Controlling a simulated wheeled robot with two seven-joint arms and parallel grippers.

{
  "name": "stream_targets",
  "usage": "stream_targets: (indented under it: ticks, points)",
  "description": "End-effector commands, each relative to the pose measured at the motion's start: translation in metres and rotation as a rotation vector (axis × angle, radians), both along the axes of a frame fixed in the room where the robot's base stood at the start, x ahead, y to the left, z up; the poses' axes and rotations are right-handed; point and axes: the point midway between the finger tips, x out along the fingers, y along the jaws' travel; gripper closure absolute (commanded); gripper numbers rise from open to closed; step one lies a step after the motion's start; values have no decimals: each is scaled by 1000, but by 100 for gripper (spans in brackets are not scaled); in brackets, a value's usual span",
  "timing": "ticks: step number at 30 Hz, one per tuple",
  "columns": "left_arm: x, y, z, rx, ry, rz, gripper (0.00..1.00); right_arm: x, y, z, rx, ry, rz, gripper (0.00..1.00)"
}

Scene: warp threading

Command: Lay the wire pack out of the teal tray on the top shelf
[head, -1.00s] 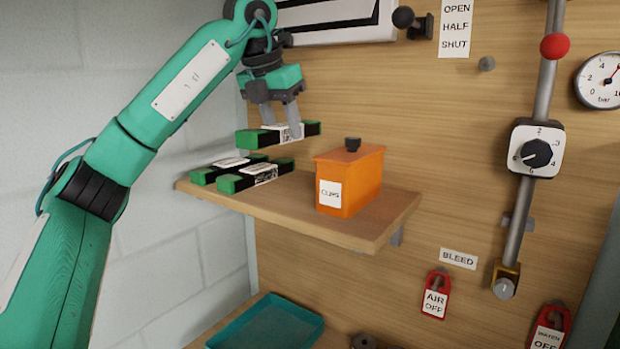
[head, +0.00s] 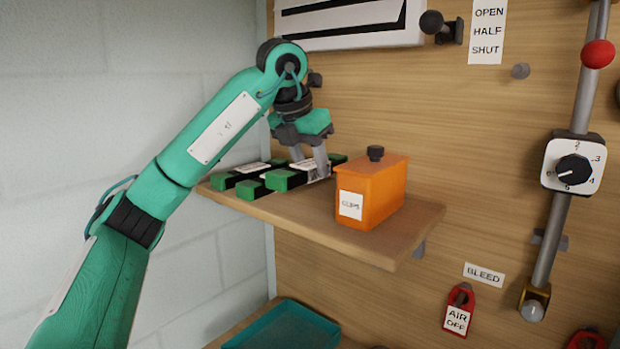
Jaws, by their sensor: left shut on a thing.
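My left gripper (head: 310,171) is shut on a green and black wire pack (head: 285,180) with a white label. It holds the pack low over the wooden top shelf (head: 320,240), left of the orange box. I cannot tell whether the pack touches the shelf or the packs beside it. Two similar packs lie on the shelf to its left, one farther back (head: 226,180) and one nearer (head: 252,189), the nearer partly hidden. The teal tray (head: 285,330) sits below the shelf, and the part of it in view looks empty. My right gripper is not in view.
An orange box labelled CLIPS (head: 371,190), with a dark knob, stands close to the right of the held pack. The shelf's front right part is bare. A white panel (head: 350,22) hangs above, and a pipe with a dial (head: 572,168) runs at the right.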

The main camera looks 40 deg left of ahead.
Motion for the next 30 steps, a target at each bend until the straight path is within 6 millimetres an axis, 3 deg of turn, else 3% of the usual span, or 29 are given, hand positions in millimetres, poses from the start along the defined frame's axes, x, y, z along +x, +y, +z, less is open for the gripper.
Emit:
stream_targets:
  ticks: [10,25,26,29,30]
  points:
    - [0,0,-29,0,1,0,96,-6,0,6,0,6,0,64]
    - [0,0,-38,0,-1,1,96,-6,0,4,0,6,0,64]
    - [0,0,-38,0,1,1,58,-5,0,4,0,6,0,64]
    - [0,0,-38,0,1,1,39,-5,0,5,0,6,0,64]
    - [0,0,-37,0,1,1,38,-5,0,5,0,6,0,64]
